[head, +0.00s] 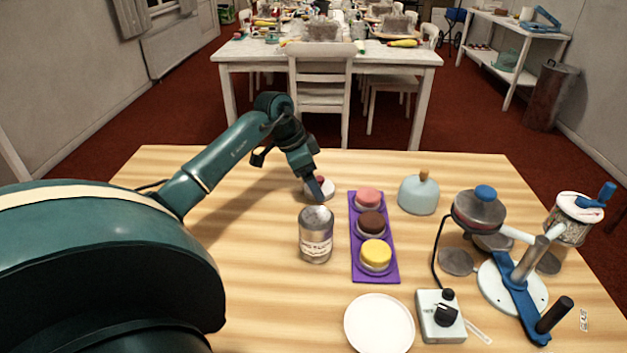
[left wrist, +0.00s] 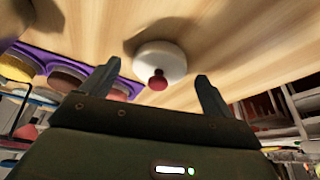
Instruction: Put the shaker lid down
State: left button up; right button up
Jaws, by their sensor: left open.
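The shaker lid (head: 313,193), a round white piece with a dark red knob, sits on the wooden table behind the metal can. In the left wrist view the lid (left wrist: 160,62) rests on the wood with its knob toward me. My left gripper (head: 288,174) is open close to the lid and partly covers it in the head view. In the left wrist view its two fingers (left wrist: 155,86) are spread wide, with the knob between them in the picture and nothing gripped. The metal can (head: 316,240), with a label and grey top, stands upright just in front. My right gripper is not seen.
A purple tray (head: 386,272) with three small cakes lies right of the can. The table's left back is clear.

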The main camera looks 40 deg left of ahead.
pick_arm(q)
jog(key=v, duration=1)
jog(key=shift+r+p, duration=0.3)
jog(key=shift+s+a, duration=0.1)
